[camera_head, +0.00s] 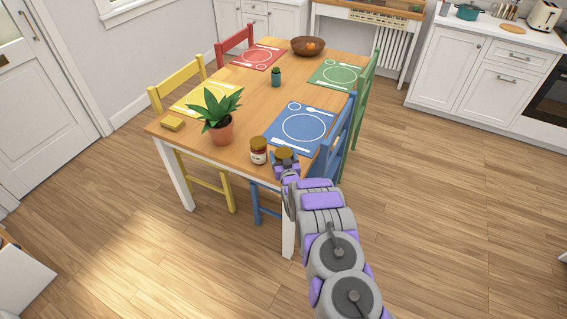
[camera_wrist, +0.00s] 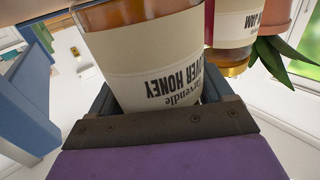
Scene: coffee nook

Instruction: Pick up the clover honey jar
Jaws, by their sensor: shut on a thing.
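The clover honey jar (camera_wrist: 150,75) fills the middle of the wrist view, its cream label upside down there, with amber honey above the label. My gripper (camera_head: 286,163) is shut around this jar at the near edge of the wooden table (camera_head: 232,138). In the head view only the jar's brownish lid (camera_head: 284,152) shows clearly above my gripper; the rest is hidden. I cannot tell whether its base touches the table.
A jam jar (camera_head: 259,152) stands just left of the honey jar; it also shows in the wrist view (camera_wrist: 236,28). A potted plant (camera_head: 219,130) stands further left. A blue placemat (camera_head: 300,128) lies behind, and a blue chair (camera_head: 334,150) stands close on the right.

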